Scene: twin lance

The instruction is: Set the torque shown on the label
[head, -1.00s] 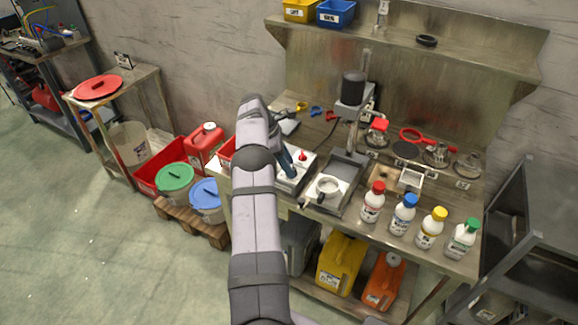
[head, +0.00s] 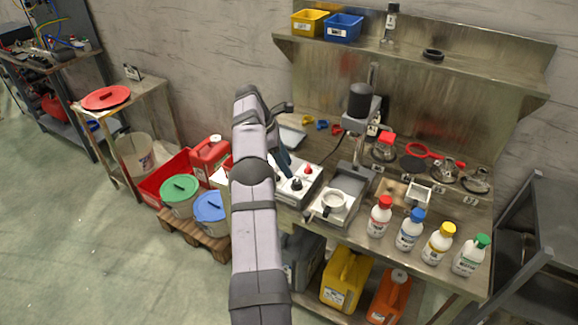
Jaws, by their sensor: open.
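A white control box (head: 314,181) with a red knob (head: 307,170) and dark knobs (head: 296,184) sits on the steel bench, just right of my arm. Its markings are too small to read. My gripper (head: 285,163) is partly hidden behind my arm; a dark part of it shows at the box's left side, and contact with a knob cannot be told. No torque label can be read in this view.
Bottles with red, blue, yellow and green caps (head: 410,229) line the bench's front right. A shelf (head: 460,68) with yellow and blue bins overhangs the back. Lidded buckets (head: 179,190) stand at floor left.

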